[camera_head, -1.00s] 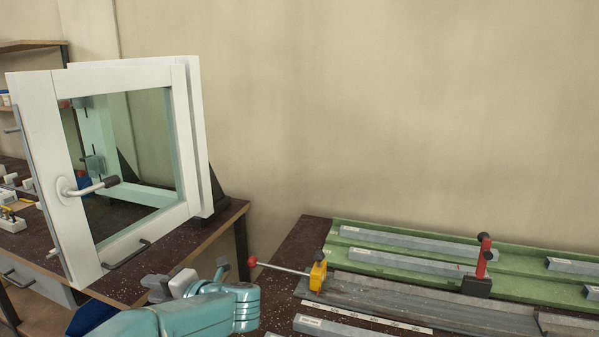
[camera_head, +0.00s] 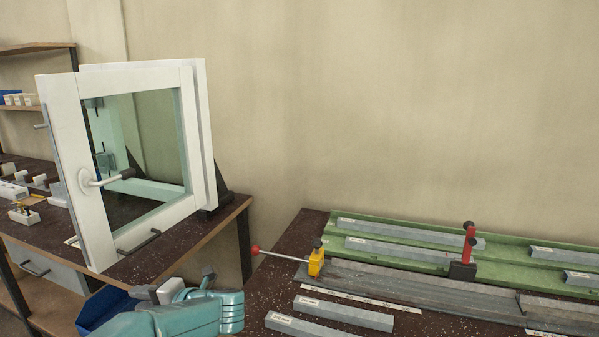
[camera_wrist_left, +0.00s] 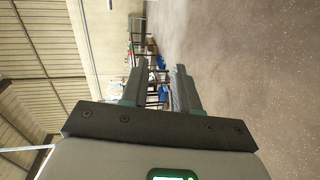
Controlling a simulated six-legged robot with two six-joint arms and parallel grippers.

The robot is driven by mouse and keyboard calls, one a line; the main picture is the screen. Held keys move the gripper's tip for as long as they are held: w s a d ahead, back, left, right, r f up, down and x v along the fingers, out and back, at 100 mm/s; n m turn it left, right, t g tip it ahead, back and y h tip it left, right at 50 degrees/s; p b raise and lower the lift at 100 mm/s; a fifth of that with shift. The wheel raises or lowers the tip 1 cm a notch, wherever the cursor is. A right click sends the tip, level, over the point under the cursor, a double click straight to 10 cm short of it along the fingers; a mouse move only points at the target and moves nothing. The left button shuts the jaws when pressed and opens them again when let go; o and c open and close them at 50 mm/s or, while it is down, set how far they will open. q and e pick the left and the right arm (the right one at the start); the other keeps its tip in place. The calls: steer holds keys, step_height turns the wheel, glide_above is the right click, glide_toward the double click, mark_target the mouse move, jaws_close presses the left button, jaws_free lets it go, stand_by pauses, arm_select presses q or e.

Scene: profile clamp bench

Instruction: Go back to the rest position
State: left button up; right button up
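My left gripper (camera_head: 180,284) shows low in the head view, held between the window bench and the profile bench. In the left wrist view its two fingers (camera_wrist_left: 158,90) stand apart with nothing between them, and the floor and distant shelves show beyond. My right gripper is in neither view. The profile bench has a yellow clamp (camera_head: 316,262) with a red-knobbed lever and a red clamp (camera_head: 468,246) on a black block.
A white window frame (camera_head: 66,170) stands on the left bench (camera_head: 170,255). A blue bin (camera_head: 98,306) sits beside my left arm. Grey profiles (camera_head: 345,313) lie at the front of the right bench, others in a green tray (camera_head: 515,275).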

arm_select(q)
steer(key=s+a+f+m+t+h+p, duration=0.1)
steer(key=a+f+m+t+p, duration=0.15)
steer(key=f+m, duration=0.65)
steer(key=s+d+f+m+t+h, duration=0.1)
steer(key=s+d+f+m+h, duration=0.2)
steer(key=f, duration=0.5)
steer(key=s+d+f+m+t+h, duration=0.15)
steer(key=f+m+h, duration=0.25)
steer(key=f, duration=0.4)
steer(key=s+d+f+m+g+h, duration=0.4)
steer(key=s+d+m, duration=0.3)
steer(key=s, duration=0.5)
steer(key=s+d+f+m+g+h, duration=0.4)
steer(key=s+d+m+g+h, duration=0.1)
steer(key=s+d, duration=0.6)
steer(key=shift+s+f+m+h, duration=0.15)
steer(key=shift+s+m+h, duration=0.7)
steer(key=shift+s, duration=0.25)
